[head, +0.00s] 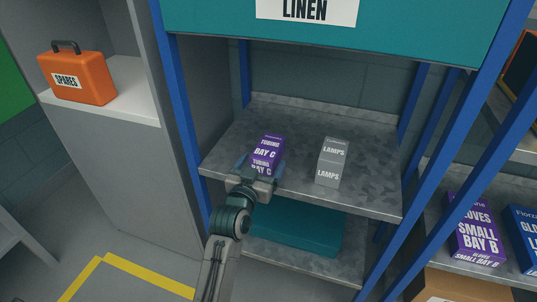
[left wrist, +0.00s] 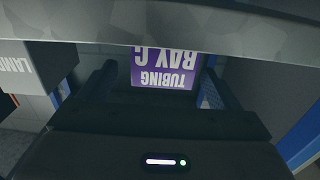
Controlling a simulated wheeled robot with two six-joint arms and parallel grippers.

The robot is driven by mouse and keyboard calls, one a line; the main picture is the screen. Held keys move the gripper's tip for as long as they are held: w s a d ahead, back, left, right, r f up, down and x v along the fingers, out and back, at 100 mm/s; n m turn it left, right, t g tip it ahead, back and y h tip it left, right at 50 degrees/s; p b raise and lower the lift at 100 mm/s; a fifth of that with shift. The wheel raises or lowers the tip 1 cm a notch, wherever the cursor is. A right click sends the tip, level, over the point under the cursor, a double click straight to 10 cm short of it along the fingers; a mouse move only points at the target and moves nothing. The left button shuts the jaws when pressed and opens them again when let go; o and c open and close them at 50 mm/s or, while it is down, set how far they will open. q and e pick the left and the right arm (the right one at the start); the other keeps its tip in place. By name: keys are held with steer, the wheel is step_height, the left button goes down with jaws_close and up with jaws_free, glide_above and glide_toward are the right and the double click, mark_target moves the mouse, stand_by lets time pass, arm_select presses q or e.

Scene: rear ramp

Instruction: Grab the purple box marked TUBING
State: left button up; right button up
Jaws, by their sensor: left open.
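The purple box marked TUBING BAY C (head: 269,146) stands upright on the grey metal shelf (head: 225,160), left of its middle. My left gripper (head: 259,172) is open at the box's front, and its fingers hide part of the box's lower front. In the left wrist view the purple box (left wrist: 163,70) appears upside down between the two spread fingers. I cannot tell whether either finger touches it. My right gripper is not in view.
A grey LAMPS box (head: 331,163) stands to the right on the same shelf, with a gap between. Blue posts (head: 185,135) frame the shelf. An orange SPARES case (head: 85,82) sits left.

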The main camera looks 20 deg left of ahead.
mark_target(266, 150)
arm_select(q)
steer(key=w, duration=0.5)
steer(key=shift+c, duration=0.3)
steer(key=c, duration=1.1)
steer(key=shift+r, duration=0.1)
steer(key=shift+c, duration=0.2)
